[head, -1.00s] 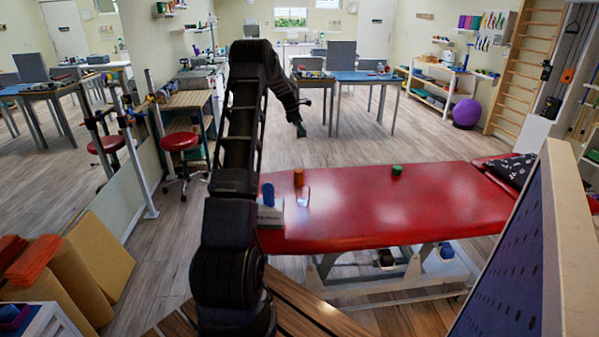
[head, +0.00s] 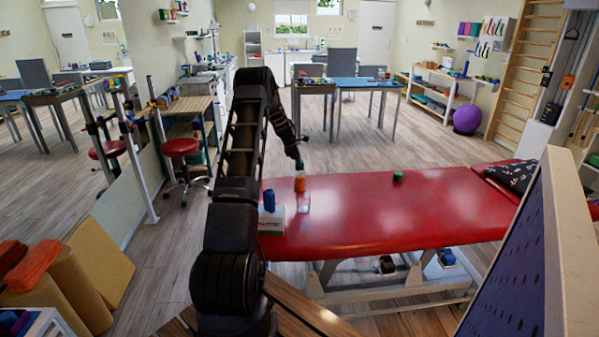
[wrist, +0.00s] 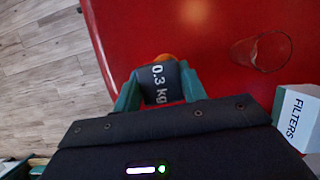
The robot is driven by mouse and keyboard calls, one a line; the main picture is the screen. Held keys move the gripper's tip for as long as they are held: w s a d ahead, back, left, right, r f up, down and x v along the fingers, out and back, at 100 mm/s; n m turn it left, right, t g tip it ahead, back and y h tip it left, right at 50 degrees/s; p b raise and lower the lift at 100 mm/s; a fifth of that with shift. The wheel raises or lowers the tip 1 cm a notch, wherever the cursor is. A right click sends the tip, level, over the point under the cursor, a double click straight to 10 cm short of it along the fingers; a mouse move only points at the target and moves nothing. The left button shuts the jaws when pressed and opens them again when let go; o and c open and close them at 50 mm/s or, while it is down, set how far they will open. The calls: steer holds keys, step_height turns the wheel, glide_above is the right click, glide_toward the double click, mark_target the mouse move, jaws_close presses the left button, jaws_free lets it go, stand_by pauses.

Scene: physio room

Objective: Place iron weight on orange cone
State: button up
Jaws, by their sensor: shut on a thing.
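The orange cone (head: 299,184) stands on the table directly below my gripper in the head view. In the wrist view only a sliver of the orange cone (wrist: 165,57) shows past the weight, which hides the rest. I cannot tell whether weight and cone touch.
A clear glass (head: 304,203) stands close to the cone. A white box marked "FILTERS" (wrist: 299,115) and a blue object (head: 269,200) are to its left in the head view. A green object (head: 398,176) lies farther right. The table's right half is mostly clear.

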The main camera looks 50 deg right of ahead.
mark_target(300, 176)
steer(key=shift+f, duration=2.25)
steer(key=shift+f, duration=0.15)
steer(key=o, duration=1.2)
steer(key=shift+c, duration=0.2)
